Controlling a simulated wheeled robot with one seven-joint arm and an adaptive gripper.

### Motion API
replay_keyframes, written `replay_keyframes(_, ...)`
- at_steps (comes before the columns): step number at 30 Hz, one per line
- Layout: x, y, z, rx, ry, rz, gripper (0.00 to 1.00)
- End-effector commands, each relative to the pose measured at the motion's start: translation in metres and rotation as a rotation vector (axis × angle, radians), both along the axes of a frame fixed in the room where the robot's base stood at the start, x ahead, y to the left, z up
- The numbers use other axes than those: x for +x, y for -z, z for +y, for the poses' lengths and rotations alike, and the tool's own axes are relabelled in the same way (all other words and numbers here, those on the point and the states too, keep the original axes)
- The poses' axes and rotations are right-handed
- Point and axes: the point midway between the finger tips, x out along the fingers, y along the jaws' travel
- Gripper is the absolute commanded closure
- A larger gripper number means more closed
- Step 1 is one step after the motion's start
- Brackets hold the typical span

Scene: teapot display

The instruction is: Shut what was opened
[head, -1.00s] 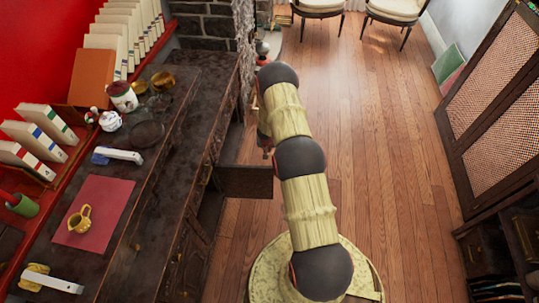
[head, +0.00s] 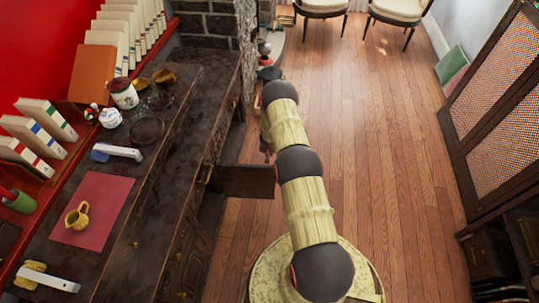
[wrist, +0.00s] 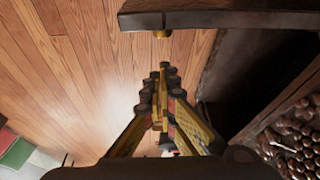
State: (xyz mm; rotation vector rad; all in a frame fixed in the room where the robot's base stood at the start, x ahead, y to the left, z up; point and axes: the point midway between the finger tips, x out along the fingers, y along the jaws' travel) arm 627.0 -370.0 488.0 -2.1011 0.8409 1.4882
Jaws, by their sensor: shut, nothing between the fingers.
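A dark wooden panel (head: 247,180) stands out from the front of the dark cabinet (head: 200,160), open toward the floor. In the wrist view the panel (wrist: 225,14) crosses the top right, with a small brass knob (wrist: 162,34) near its free end. A dark recess (wrist: 245,70) lies to the right below it. My gripper (wrist: 162,78) is shut and empty, its tips just below the knob in that view, with no clear contact. In the head view the gripper is largely hidden behind my arm, on the panel's far side.
The cabinet top holds a red mat (head: 93,210) with a yellow jug (head: 78,215), and several pots and bowls. A stone wall (head: 205,35) and chairs (head: 400,12) stand at the back. Wooden floor (head: 370,130) is clear to the right. A lattice-fronted cabinet (head: 500,120) stands far right.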

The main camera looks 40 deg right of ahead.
Motion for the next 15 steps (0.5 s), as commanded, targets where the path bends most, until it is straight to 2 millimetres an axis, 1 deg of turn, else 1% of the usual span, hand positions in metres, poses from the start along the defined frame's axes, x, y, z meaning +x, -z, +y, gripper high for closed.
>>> replay_keyframes(15,-0.014,0.002,0.013,0.0,-0.001,0.0,1.0)
